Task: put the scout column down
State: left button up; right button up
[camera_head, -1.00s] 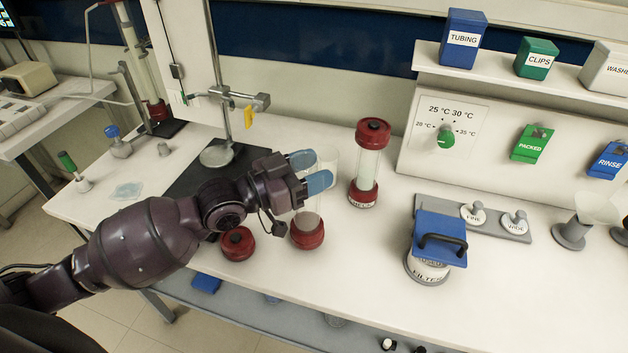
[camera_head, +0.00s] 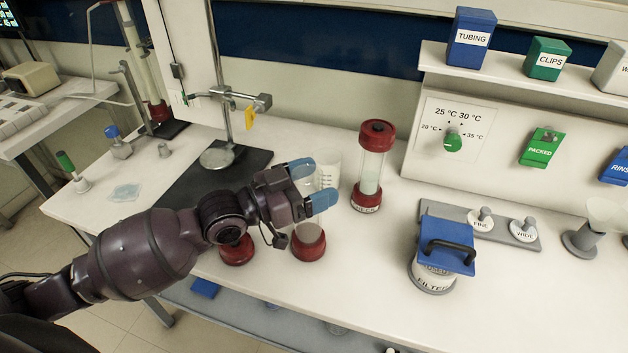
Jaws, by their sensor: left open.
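A clear column with a red base (camera_head: 309,246) stands upright on the white bench, its upper part hidden behind my left gripper (camera_head: 311,186). The gripper's blue fingertips are spread open at the column's upper part; I cannot tell whether they touch it. A red cap (camera_head: 237,251) lies on the bench to the left of that base, partly behind my arm. A second column (camera_head: 371,168), with red ends and pale filling, stands upright to the right. Its label is too small to read, so I cannot tell which is the scout column. My right gripper is not in view.
A clear beaker (camera_head: 328,168) stands just behind the fingers. A stand with a dark base (camera_head: 190,196) is at the back left. A blue-lidded filter pot (camera_head: 443,246) and a grey rack (camera_head: 507,233) stand to the right. The front middle of the bench is clear.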

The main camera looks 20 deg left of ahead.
pick_arm(q)
jog(key=v, duration=1.2)
jog(key=shift+r, duration=0.2)
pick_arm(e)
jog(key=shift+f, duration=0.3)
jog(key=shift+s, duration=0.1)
